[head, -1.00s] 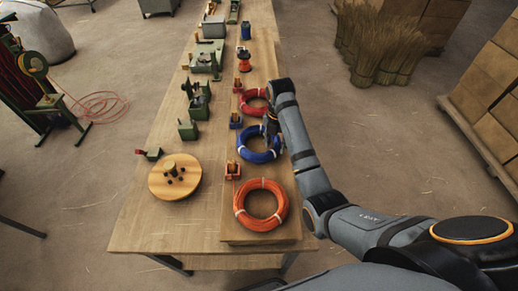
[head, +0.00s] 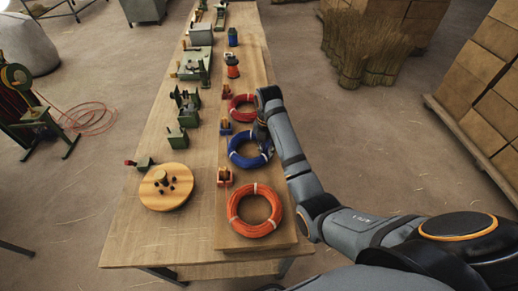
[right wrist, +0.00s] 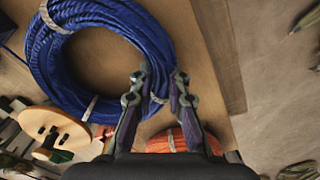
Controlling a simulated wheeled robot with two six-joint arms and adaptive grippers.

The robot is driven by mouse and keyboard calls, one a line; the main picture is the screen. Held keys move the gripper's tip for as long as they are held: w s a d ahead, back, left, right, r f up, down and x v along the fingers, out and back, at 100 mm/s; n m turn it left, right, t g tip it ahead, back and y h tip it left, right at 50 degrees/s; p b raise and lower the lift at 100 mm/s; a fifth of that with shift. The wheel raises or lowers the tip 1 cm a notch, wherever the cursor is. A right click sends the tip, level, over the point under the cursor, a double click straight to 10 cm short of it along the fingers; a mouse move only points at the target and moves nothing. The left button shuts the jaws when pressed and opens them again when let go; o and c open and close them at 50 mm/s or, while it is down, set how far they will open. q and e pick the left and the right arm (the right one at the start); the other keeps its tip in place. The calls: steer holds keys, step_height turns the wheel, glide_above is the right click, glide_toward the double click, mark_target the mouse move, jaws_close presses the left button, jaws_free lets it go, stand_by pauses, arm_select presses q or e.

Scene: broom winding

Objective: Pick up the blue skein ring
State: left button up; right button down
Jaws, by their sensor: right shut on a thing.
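The blue skein ring (head: 235,152) is a thick coil with white ties. It lies on the raised board along the right side of the bench, between a red ring and an orange ring. My right gripper (head: 264,138) is at its far right edge in the head view. In the right wrist view, the two fingers (right wrist: 158,92) are shut on the near edge of the blue skein ring (right wrist: 48,72), with the coil between them. Whether the ring is clear of the board I cannot tell. My left gripper is not in view.
A red ring (head: 233,105) lies just beyond and an orange ring (head: 238,218) nearer. Small red and blue blocks line the board's left side. A round wooden disc with pegs (head: 165,198) and green fixtures (head: 177,138) stand left on the bench.

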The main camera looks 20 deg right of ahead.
steer(key=shift+r, duration=0.45)
step_height(320, 180, up, 3)
steer(key=p, duration=0.2)
steer(key=shift+w+a+r+p, duration=0.15)
steer(key=shift+p, duration=0.15)
steer(key=w+a+r+b, duration=0.1)
steer(key=w+a+r, duration=0.7)
steer(key=a, duration=0.2)
steer(key=shift+w+a+r, duration=0.25)
steer(key=shift+a+r, duration=0.05)
steer(key=shift+r, duration=0.1)
